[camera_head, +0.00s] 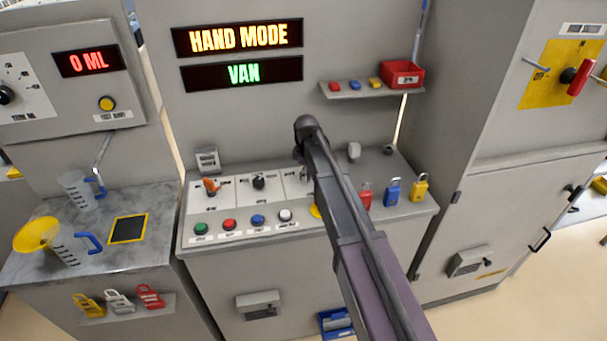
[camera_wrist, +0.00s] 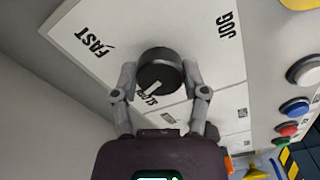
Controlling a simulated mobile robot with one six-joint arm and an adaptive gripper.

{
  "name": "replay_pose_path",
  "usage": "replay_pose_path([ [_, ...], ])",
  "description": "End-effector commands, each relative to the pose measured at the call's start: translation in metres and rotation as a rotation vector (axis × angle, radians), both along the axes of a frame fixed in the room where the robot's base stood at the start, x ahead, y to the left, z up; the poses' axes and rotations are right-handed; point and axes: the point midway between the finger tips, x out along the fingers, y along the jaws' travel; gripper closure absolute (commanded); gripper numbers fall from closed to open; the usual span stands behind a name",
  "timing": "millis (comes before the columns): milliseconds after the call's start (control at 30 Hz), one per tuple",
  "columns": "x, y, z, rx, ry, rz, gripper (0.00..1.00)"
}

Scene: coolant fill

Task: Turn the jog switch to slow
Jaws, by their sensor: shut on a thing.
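The jog switch (camera_wrist: 160,66) is a round black knob on a white plate (camera_wrist: 228,70) lettered JOG, in the wrist view. Its white pointer mark lies at the SLOW lettering, on the side towards my gripper. The FAST lettering is at the upper left of the plate. My gripper (camera_wrist: 160,76) has a finger on each side of the knob and is shut on it. In the head view my arm covers the jog switch and my gripper; only part of a white plate (camera_head: 296,188) shows beside the arm.
Left of the arm on the console are an orange-handled switch (camera_head: 211,186), a black knob (camera_head: 258,182) and several push buttons. Padlocks (camera_head: 392,191) stand to the right. A shelf (camera_head: 372,92) with a red bin (camera_head: 402,74) is above. The display (camera_head: 240,73) reads VAN under HAND MODE.

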Motion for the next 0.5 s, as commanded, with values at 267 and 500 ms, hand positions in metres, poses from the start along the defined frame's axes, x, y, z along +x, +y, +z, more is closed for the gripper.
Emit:
replay_pose_path([
  [267,-0.0059,0.0030,-0.0008,0.005,0.010,0.253,0.90],
  [500,-0.0063,0.0032,-0.0007,0.005,0.010,0.405,0.89],
])
